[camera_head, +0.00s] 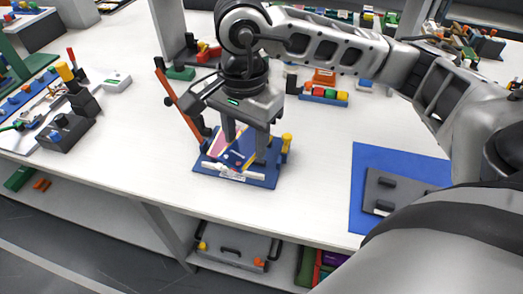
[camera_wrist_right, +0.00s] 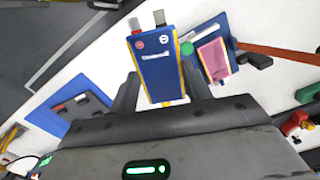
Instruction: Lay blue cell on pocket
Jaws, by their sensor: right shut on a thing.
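The blue cell (camera_head: 239,157) is between the fingers of my right gripper (camera_head: 247,143), which is shut on it. In the wrist view the blue cell (camera_wrist_right: 161,68) has a yellow edge, printed marks and two metal tabs at its top end. In the head view it looks tilted and is over a blue fixture (camera_head: 262,182). The fixture has a pink rectangle (camera_head: 217,141) on it, partly covered by the cell and gripper; the pink rectangle (camera_wrist_right: 213,60) also shows in the wrist view. The pocket itself is not clearly seen. My left gripper is not in view.
An orange-red bar (camera_head: 181,99) leans up beside the fixture on its left. A yellow-topped post (camera_head: 286,143) stands at its right. A blue mat (camera_head: 371,165) with a grey plate (camera_head: 384,184) lies to the right. White table is free between them.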

